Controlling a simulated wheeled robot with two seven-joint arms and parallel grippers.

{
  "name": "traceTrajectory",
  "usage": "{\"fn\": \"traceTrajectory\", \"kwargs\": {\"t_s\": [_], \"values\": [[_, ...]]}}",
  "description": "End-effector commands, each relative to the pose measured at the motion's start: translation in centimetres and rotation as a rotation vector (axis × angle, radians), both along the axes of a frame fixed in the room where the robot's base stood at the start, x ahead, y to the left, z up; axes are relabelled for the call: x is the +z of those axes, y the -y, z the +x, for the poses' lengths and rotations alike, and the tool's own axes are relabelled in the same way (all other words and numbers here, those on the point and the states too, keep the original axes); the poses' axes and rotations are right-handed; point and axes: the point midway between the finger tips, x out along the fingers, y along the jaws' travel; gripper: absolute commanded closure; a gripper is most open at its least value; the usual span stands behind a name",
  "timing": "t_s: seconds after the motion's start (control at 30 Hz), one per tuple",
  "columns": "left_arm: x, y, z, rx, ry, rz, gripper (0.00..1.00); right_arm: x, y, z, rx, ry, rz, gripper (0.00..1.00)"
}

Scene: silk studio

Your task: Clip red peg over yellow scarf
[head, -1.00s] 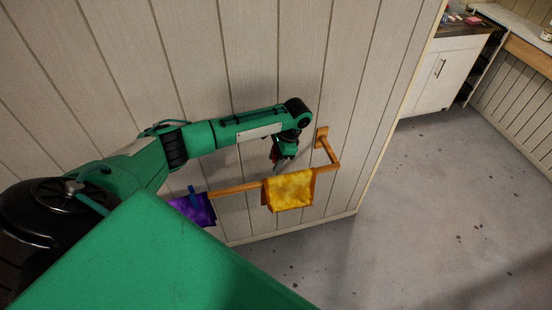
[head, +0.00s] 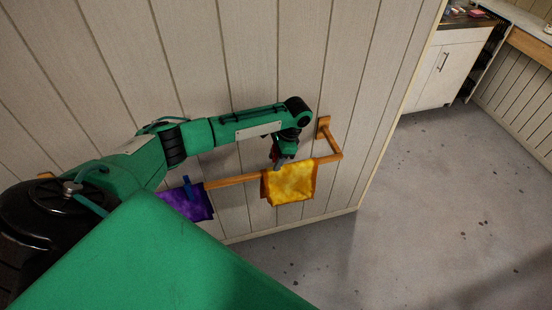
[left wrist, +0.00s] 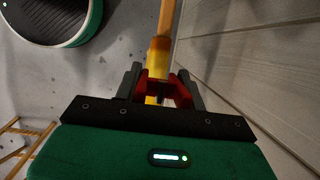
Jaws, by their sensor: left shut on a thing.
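The yellow scarf (head: 290,186) hangs over the wooden rail (head: 236,181) on the wall. My left gripper (head: 279,164) is just above the rail at the scarf's top edge, toward its left side. In the left wrist view the gripper (left wrist: 164,90) is shut on the red peg (left wrist: 150,89), which lies between its two dark fingers. The peg lines up with the rail and a yellow strip of the scarf (left wrist: 159,47). Whether its jaws straddle the cloth is hard to tell. My right gripper is not in view.
A purple scarf (head: 188,205) hangs further left on the rail, with a blue peg (head: 186,184) on it. The panelled wall (head: 230,60) is close behind the rail. Open floor (head: 440,190) lies to the right, with a white cabinet (head: 450,70) beyond.

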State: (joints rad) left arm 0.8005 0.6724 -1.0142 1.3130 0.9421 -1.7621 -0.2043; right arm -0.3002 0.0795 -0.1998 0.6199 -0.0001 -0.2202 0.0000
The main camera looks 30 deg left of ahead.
Motion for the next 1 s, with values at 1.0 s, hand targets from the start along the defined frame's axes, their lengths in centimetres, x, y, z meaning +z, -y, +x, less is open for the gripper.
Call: {"fn": "traceTrajectory", "kwargs": {"t_s": [1.0], "values": [[-5.1,0.0,0.0,0.0,-0.001,-0.001,0.81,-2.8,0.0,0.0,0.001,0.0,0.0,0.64]]}}
